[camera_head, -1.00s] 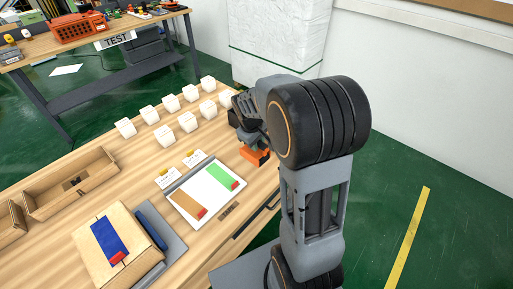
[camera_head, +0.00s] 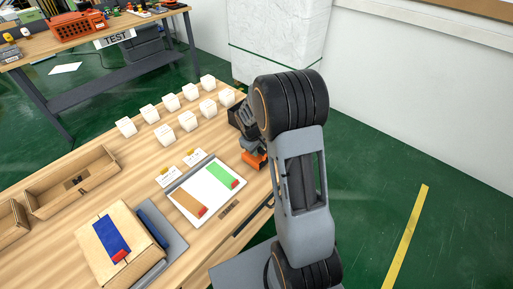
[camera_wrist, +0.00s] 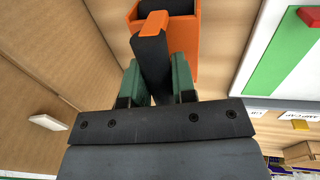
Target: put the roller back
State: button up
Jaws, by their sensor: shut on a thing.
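My gripper (camera_wrist: 156,88) has its green fingers shut on the dark handle of the roller (camera_wrist: 152,62), which has an orange end. Beyond it in the wrist view is an orange holder (camera_wrist: 186,60) with a dark inside. The handle overlaps the holder in this view; I cannot tell whether the roller sits in it or in front of it. In the head view my gripper (camera_head: 249,143) is low at the right side of the table, above an orange part (camera_head: 254,160). The arm hides some of this area.
A white board (camera_head: 189,181) with brown and green strips lies left of my gripper. Several white cubes (camera_head: 165,135) stand behind it. A dark box (camera_head: 235,117) is close behind my gripper. A cardboard box (camera_head: 90,250) with a blue strip is at front left.

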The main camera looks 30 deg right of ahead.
jog(key=shift+s+f+b, duration=0.2)
jog(key=shift+f+b, duration=0.35)
jog(key=shift+f, duration=0.15)
grip_shut()
jog(key=shift+o, duration=2.1)
grip_release()
jog(key=o, duration=0.5)
jog(key=shift+c, duration=0.2)
jog(key=shift+w, duration=0.1)
